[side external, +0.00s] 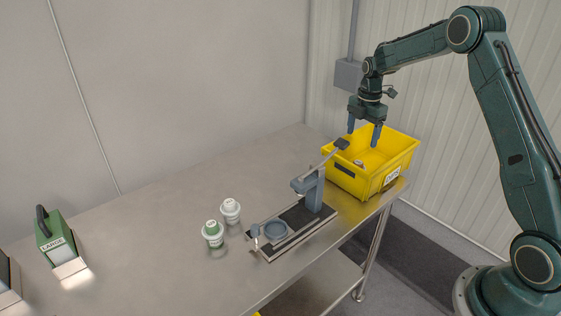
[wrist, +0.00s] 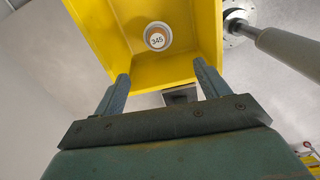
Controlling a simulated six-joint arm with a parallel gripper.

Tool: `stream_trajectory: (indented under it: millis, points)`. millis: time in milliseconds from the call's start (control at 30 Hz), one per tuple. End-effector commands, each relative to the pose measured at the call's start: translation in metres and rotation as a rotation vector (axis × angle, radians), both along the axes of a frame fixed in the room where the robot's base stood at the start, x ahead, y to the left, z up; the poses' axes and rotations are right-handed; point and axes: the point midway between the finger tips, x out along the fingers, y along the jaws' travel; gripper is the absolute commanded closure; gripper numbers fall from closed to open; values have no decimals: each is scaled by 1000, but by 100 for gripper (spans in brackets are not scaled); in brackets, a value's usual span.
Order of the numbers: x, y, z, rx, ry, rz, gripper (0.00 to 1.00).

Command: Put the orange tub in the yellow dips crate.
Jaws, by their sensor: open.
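The yellow dips crate (side external: 408,158) stands at the right end of the metal table, with a white label on its side. A small tub (wrist: 158,36) lies inside it, seen from above in the wrist view with a white lid marked 345 and an orange-brown rim. Part of that tub (side external: 359,163) shows inside the crate in the side view. My gripper (side external: 363,130) is above the crate, pointing down, with its fingers apart and nothing between them. In the wrist view my gripper (wrist: 161,72) is apart from the tub, and the crate (wrist: 122,25) lies beyond the fingertips.
A grey lever press (side external: 311,190) on a dark base with a round holder (side external: 276,230) stands left of the crate. A green-and-white tub (side external: 213,233) and a white tub (side external: 230,211) stand beside it. A green block labelled LARGE (side external: 55,236) is far left. The table's middle is clear.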

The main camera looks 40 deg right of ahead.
Motion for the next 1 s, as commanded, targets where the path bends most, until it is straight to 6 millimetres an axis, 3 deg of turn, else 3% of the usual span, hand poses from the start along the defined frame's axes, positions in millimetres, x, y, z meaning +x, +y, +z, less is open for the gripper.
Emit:
stream_trajectory:
  millis: [267, 500, 800, 1000]
  points:
    - [-19, 42, 67, -14, -66, -189, 26]
    - [-51, 84, 120, -6, -131, -384, 26]
    - [-103, 131, 169, 29, -213, -626, 26]
    - [-143, 159, 191, 71, -263, -786, 26]
